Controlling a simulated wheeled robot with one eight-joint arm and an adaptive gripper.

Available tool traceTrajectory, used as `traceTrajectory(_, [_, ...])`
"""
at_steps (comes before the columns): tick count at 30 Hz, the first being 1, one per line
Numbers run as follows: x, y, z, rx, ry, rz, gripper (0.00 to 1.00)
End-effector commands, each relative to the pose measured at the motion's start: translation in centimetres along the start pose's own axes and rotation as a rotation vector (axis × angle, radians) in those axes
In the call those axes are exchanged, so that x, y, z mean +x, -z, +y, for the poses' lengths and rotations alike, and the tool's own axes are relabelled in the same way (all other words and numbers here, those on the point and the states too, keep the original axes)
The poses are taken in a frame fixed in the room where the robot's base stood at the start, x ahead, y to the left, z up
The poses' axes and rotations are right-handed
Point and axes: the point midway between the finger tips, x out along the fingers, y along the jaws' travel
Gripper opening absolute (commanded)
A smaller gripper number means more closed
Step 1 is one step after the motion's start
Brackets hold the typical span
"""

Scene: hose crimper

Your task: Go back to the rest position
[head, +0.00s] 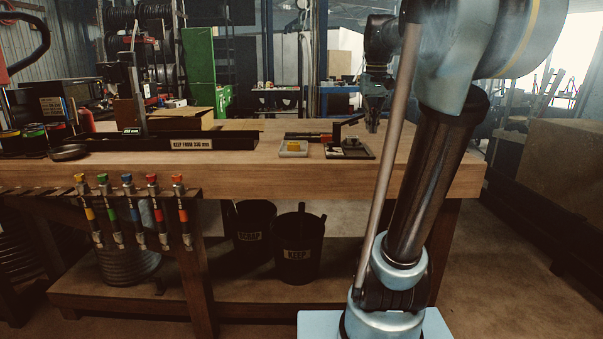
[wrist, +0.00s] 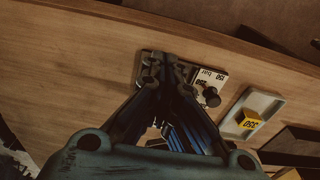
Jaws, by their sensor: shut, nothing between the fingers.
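My gripper (head: 373,126) hangs fingers down above the right part of the wooden workbench (head: 240,176). In the wrist view its two fingers meet at the tips (wrist: 166,62), shut with nothing between them. Beneath and behind the fingers lies a small dark device with a black knob (wrist: 211,97) and a white label reading "bar"; the fingers hide part of it. The device also shows in the head view (head: 350,151), just below and left of my gripper. The gripper appears apart from it.
A pale tray (head: 293,152) with a yellow block (wrist: 248,119) sits beside the device. A long black holder (head: 240,142) labelled "KEEP FROM" lies on the bench. Several coloured-end hoses (head: 130,205) hang in front. Bins marked SCRAP (head: 250,225) and KEEP (head: 298,262) stand below.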

Motion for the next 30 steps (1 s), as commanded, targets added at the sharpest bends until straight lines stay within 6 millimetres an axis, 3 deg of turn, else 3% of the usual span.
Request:
traceTrajectory(3, [3.4, -3.6, -0.7, -0.003, 0.000, 0.015, 0.00])
traceTrajectory(11, [11.3, -11.0, -1.9, -0.006, 0.000, 0.049, 0.00])
traceTrajectory(21, [22.9, -20.0, -3.0, -0.012, 0.002, 0.093, 0.00])
traceTrajectory(25, [26.3, -22.4, -3.2, -0.012, 0.003, 0.105, 0.00])
traceTrajectory(30, [28.5, -23.8, -3.4, -0.013, 0.003, 0.113, 0.00])
